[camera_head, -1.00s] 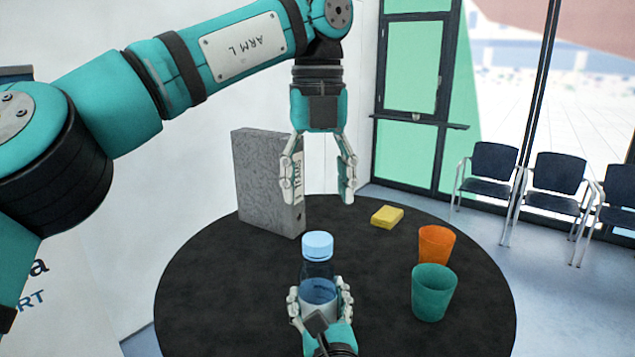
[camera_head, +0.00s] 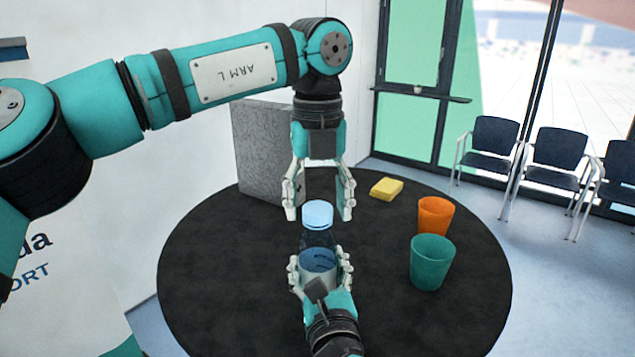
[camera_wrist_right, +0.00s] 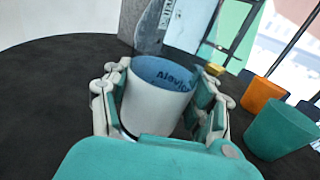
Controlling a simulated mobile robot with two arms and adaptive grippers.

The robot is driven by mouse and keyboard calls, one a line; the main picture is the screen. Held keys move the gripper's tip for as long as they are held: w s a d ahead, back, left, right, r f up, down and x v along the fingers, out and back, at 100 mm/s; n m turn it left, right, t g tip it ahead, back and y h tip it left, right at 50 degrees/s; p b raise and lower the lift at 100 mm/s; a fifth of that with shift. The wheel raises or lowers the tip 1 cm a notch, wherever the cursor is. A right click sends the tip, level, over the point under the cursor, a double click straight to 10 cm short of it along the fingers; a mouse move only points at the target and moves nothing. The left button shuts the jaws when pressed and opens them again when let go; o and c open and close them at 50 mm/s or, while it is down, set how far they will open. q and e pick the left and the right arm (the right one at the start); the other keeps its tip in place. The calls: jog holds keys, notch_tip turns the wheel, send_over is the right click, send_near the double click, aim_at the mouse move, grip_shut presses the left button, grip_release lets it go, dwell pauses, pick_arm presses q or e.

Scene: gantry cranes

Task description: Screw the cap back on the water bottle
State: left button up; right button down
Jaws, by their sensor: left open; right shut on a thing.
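The water bottle (camera_head: 318,240) stands upright with clear blue walls and a pale lower part. Its light blue cap (camera_head: 318,211) sits at the top of the neck; I cannot tell whether it is threaded on. My left gripper (camera_head: 319,214) points down from above and is open. Its fingertips are on either side of the cap at about its height in the picture, with gaps showing. My right gripper (camera_head: 320,268) is shut around the lower bottle. In the right wrist view the bottle (camera_wrist_right: 157,105) is between the fingers, and its cap is not visible.
The table's left and front right are clear. Chairs (camera_head: 488,150) stand beyond.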

pick_arm(q)
jog(key=shift+f, duration=0.1)
jog(key=shift+c, duration=0.4)
pick_arm(e)
jog(key=shift+f, duration=0.1)
pick_arm(q)
jog(key=c, duration=1.1)
jog(key=m, duration=0.5)
jog(key=shift+c, duration=0.2)
jog(key=m, duration=1.3)
jog(key=shift+f+m, duration=0.1)
jog(key=shift+m, duration=0.2)
jog(key=m, duration=0.6)
jog(key=o, duration=1.4)
